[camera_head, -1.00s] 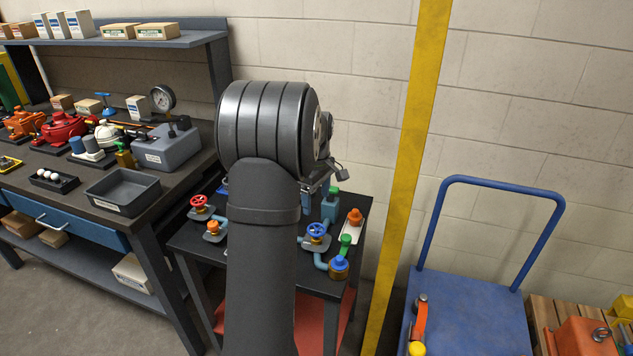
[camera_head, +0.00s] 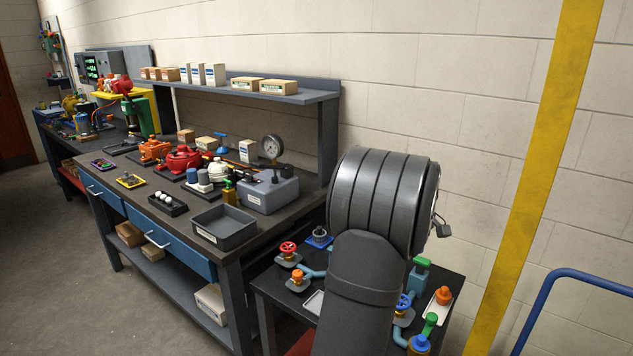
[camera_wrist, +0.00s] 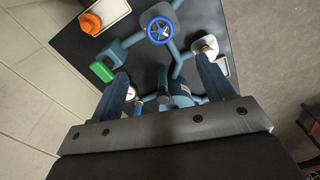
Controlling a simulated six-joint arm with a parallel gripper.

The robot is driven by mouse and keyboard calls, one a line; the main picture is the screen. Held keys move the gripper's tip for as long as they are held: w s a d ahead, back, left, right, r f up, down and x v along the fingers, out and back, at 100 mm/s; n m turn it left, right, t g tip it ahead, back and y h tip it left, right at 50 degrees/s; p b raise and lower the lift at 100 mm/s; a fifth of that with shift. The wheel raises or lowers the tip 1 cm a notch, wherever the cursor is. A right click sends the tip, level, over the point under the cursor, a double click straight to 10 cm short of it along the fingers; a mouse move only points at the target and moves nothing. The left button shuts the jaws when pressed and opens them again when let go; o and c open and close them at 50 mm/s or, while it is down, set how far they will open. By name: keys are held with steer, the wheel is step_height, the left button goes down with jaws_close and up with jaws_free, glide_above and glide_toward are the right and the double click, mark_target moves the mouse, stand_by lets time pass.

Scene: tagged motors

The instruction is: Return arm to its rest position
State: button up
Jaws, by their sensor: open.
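My arm rises in the front of the head view, with its dark, ribbed wrist joint (camera_head: 385,200) above the small dark table (camera_head: 272,287). My gripper is mostly hidden behind that joint in the head view. In the wrist view my gripper (camera_wrist: 162,68) is open, its two fingers apart with nothing held between them. It points down over pipework with a blue handwheel (camera_wrist: 160,30), a green cap (camera_wrist: 102,71) and an orange cap (camera_wrist: 91,23). The wrist view does not settle how high the fingertips are above the pipework.
A workbench (camera_head: 120,180) with motors, a grey tray (camera_head: 224,228) and a gauge (camera_head: 271,147) stands left of my arm. A shelf (camera_head: 312,95) with boxes is above it. A yellow post (camera_head: 545,170) and a blue cart handle (camera_head: 540,300) are at right.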

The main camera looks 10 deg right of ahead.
step_height(320, 180, down, 17)
steer(key=shift+f, duration=0.2)
stand_by(0.3)
steer(key=shift+r, duration=0.1)
step_height(320, 180, up, 18)
steer(key=f, duration=0.1)
step_height(320, 180, down, 17)
steer(key=shift+f, duration=0.2)
steer(key=m, duration=0.4)
steer(key=shift+r, duration=0.15)
steer(key=m, duration=0.9)
steer(key=shift+m, duration=2.1)
